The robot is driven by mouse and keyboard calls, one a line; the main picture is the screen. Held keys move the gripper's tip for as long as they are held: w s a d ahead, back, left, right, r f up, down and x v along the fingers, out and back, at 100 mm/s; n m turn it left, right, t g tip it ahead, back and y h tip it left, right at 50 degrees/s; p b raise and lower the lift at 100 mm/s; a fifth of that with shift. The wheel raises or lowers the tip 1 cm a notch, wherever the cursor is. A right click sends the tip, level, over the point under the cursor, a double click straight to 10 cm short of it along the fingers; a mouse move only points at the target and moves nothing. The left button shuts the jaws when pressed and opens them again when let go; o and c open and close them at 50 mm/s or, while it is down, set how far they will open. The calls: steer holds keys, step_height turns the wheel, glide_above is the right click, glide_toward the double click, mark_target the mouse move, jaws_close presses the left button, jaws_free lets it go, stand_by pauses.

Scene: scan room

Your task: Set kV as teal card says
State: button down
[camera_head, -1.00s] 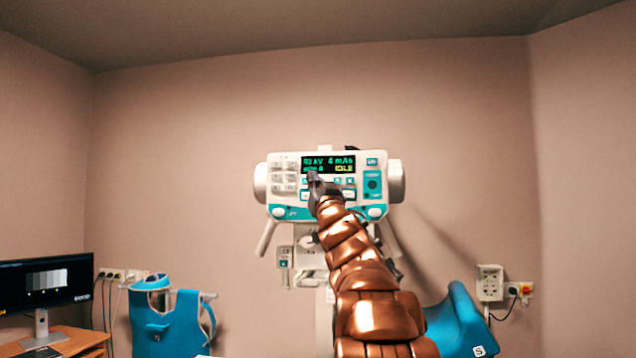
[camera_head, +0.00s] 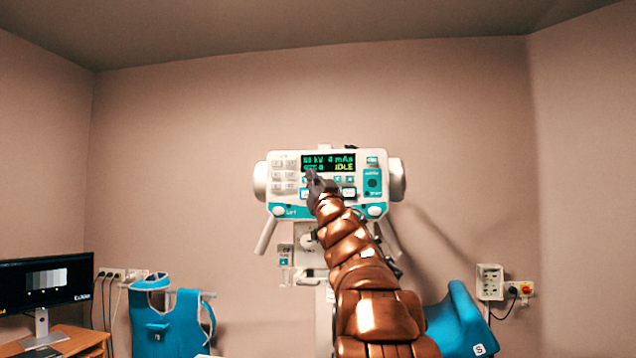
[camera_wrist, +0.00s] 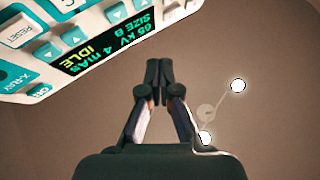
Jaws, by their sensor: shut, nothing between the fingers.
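The control panel (camera_head: 292,209) is a white and teal unit on the back wall side. Its dark display (camera_head: 328,162) shows green and yellow text. In the wrist view the display (camera_wrist: 105,38) appears tilted and seems to read 65 kV, 4 mAs, size B, IDLE. I cannot make out a teal card.
A monitor (camera_head: 58,284) stands on a wooden desk (camera_head: 78,340) at the lower left. A teal apron (camera_head: 170,325) hangs beside it. Open wall surrounds the panel.

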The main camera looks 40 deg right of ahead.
steer(key=s+a+b, duration=0.2)
steer(key=b, duration=0.3)
steer(key=shift+s+a, duration=0.1)
steer(key=shift+a, duration=0.3)
steer(key=shift+d, duration=0.15)
steer(key=w+d+p, duration=0.4)
steer(key=w+d, duration=0.1)
steer(key=d, duration=0.2)
stand_by(0.5)
steer(key=shift+w+d+p, duration=0.15)
steer(key=shift+p, duration=0.3)
stand_by(1.0)
steer(key=shift+w+d, duration=0.1)
steer(key=shift+d, duration=0.1)
